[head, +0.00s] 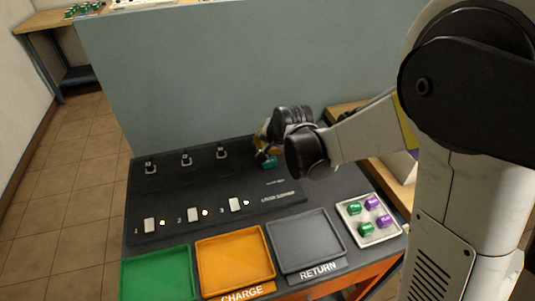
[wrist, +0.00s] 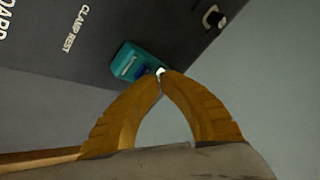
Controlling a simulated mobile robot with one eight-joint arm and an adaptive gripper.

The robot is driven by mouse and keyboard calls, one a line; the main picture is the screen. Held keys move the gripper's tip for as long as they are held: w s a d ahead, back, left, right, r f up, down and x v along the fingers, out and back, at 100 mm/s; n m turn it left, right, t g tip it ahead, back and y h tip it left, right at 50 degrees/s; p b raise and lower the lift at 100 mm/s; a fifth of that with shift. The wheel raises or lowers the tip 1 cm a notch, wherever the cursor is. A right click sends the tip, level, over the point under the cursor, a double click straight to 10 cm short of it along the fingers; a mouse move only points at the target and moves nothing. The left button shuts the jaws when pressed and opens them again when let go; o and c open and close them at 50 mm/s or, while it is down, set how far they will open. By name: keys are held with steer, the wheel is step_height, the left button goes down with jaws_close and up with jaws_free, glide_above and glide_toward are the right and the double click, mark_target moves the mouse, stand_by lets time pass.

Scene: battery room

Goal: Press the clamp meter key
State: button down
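The clamp meter is a small teal block with a dark face, lying on the black board; it shows in the wrist view (wrist: 128,62) and, partly covered by my gripper, in the head view (head: 269,163). My gripper (wrist: 162,77) has its two tan fingers drawn together at the tips, with nothing seen held between them. The fingertips overlap the meter's right end in the wrist view, beside a small whitish spot (wrist: 160,71). I cannot tell whether that spot is the key, or whether the tips touch it. In the head view my gripper (head: 262,150) is just above the meter.
The black board (head: 190,215) carries several metal fittings and white blocks. In front are a green tray (head: 157,293), an orange tray (head: 235,240), a grey tray (head: 304,240) and a pale tray (head: 381,236) with green and purple pieces. A grey partition (head: 240,70) stands behind.

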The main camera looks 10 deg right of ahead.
steer(key=shift+f+b, duration=0.3)
steer(key=shift+f, duration=0.05)
steer(key=shift+r, duration=0.2)
stand_by(0.4)
steer(key=shift+r+p, duration=0.6)
steer(key=shift+r+p, duration=1.9)
steer(key=shift+r, duration=0.7)
steer(key=s+d+r+n+h, duration=0.1)
steer(key=s+d+r, duration=0.25)
steer(key=s, duration=0.25)
steer(key=s+d+r+n, duration=0.1)
steer(key=s+d+r, duration=0.2)
steer(key=s+r, duration=0.2)
steer(key=s+d+n, duration=0.1)
steer(key=s+d, duration=0.1)
steer(key=s, duration=0.3)
steer(key=s+d+n, duration=0.1)
steer(key=s+d, duration=0.1)
steer(key=s, duration=0.3)
steer(key=s+d+n+h, duration=0.1)
steer(key=s+d, duration=0.1)
steer(key=s, duration=0.3)
steer(key=shift+s+d+r, duration=0.2)
steer(key=shift+s+d, duration=0.1)
steer(key=shift+s, duration=0.05)
